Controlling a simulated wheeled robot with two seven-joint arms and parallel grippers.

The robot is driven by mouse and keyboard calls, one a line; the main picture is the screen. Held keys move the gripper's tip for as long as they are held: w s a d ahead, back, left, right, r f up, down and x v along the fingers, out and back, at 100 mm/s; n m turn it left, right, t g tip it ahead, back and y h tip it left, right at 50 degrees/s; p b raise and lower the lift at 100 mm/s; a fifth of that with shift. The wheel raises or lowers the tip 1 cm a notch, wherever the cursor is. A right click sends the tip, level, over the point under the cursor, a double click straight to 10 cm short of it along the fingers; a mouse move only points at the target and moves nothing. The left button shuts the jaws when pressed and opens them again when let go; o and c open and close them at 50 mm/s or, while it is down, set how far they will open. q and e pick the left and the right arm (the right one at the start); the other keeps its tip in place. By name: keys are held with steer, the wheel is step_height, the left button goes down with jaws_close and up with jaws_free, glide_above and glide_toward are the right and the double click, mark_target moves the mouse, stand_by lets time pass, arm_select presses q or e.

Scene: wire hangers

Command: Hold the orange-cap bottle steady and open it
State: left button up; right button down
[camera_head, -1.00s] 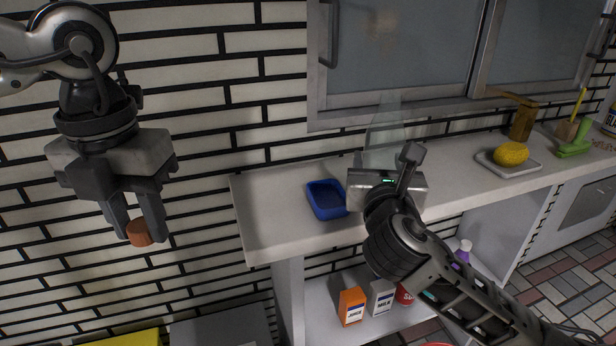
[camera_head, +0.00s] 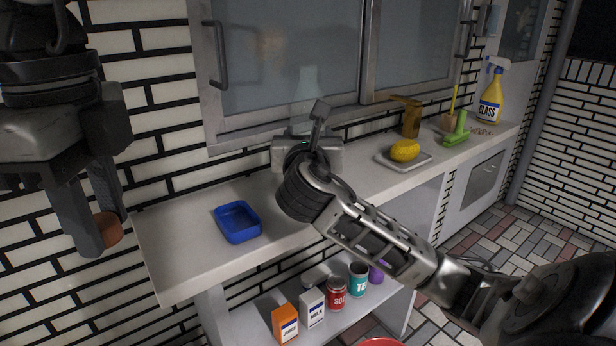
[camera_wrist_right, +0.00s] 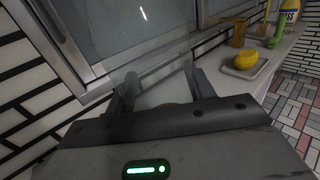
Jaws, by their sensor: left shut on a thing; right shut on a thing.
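My left gripper (camera_head: 98,222) hangs at the far left of the head view, pointing down. It is shut on a small orange-brown cap (camera_head: 108,230), clear of the counter. The clear see-through bottle (camera_head: 307,92) stands up behind my right gripper in the head view, apart from the cap. My right gripper (camera_wrist_right: 165,92) is shut around the bottle, which also shows between the two fingers in the right wrist view (camera_wrist_right: 163,72). In the head view the right gripper's body hides its fingers and the bottle's lower part.
The pale counter (camera_head: 180,245) holds a blue tray (camera_head: 238,222), a yellow lemon-like thing (camera_head: 405,150) on a plate, an amber dispenser (camera_head: 411,116), a green brush (camera_head: 456,130) and a glass-cleaner spray (camera_head: 490,100). Cartons and cans stand on the shelf below. Cabinets hang above.

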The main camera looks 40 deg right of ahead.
arm_select(q)
steer(key=shift+f, duration=0.3)
steer(key=shift+f+b, duration=0.5)
steer(key=shift+b, duration=0.2)
arm_select(e)
steer(key=w+d+f, duration=0.3)
steer(key=f, duration=0.1)
steer(key=w+d+f, duration=0.4)
steer(key=shift+w+d+f, duration=0.25)
steer(key=shift+w+d, duration=0.05)
arm_select(q)
steer(key=shift+f, duration=0.2)
arm_select(e)
steer(key=shift+f, duration=1.6)
steer(key=c, duration=0.5)
jaws_free()
steer(key=shift+f, duration=0.15)
